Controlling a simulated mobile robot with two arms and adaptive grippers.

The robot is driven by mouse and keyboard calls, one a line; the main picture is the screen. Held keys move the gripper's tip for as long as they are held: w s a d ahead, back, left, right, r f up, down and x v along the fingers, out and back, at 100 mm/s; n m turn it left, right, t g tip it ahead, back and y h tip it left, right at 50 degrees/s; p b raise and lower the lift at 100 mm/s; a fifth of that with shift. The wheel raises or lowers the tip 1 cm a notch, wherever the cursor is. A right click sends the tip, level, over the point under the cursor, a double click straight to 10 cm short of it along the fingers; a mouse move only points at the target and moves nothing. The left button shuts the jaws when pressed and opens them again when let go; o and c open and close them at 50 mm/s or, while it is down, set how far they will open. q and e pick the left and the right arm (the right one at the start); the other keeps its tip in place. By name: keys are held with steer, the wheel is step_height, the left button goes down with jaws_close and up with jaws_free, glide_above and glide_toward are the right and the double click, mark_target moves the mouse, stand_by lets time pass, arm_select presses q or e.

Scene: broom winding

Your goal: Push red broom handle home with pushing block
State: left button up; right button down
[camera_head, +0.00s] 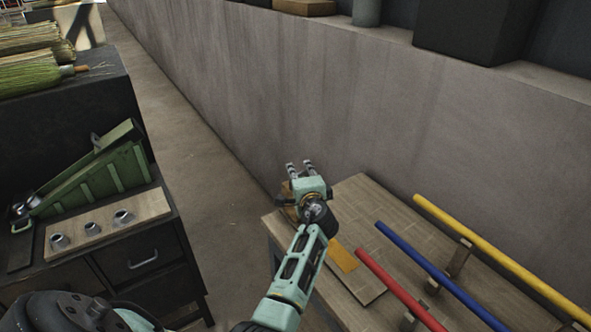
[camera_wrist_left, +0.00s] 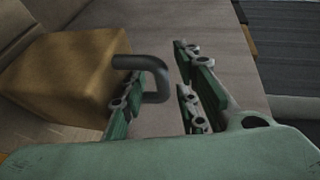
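The red broom handle (camera_head: 400,290) lies on the wooden table at the lower right of the head view, its far end pointing toward the upper left. The pushing block (camera_wrist_left: 72,78) is a brown wooden block with a dark bent handle (camera_wrist_left: 158,75) in the left wrist view. In the head view my left gripper (camera_head: 301,164) is over the table's far left corner and hides most of the block. In the wrist view my left gripper (camera_wrist_left: 160,100) has its fingers apart, with the dark handle between them, nearer the left finger. My right gripper is not in view.
Blue (camera_head: 430,270) and yellow (camera_head: 500,260) handles lie beside the red one on wooden supports. An orange strip (camera_head: 342,260) lies on a board near the red handle's end. A grey wall (camera_head: 330,110) runs behind the table. A dark cabinet (camera_head: 150,255) stands left, across a floor gap.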

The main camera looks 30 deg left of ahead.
arm_select(q)
steer(key=shift+w+a, duration=0.1)
steer(key=shift+w, duration=0.05)
steer(key=shift+s+d+r, duration=0.25)
steer(key=shift+d+r, duration=0.05)
steer(key=shift+d, duration=0.1)
steer(key=c, duration=0.3)
steer(key=shift+f, duration=0.1)
steer(key=shift+c, duration=1)
steer(key=shift+a, duration=0.1)
jaws_close()
steer(key=shift+f, duration=0.1)
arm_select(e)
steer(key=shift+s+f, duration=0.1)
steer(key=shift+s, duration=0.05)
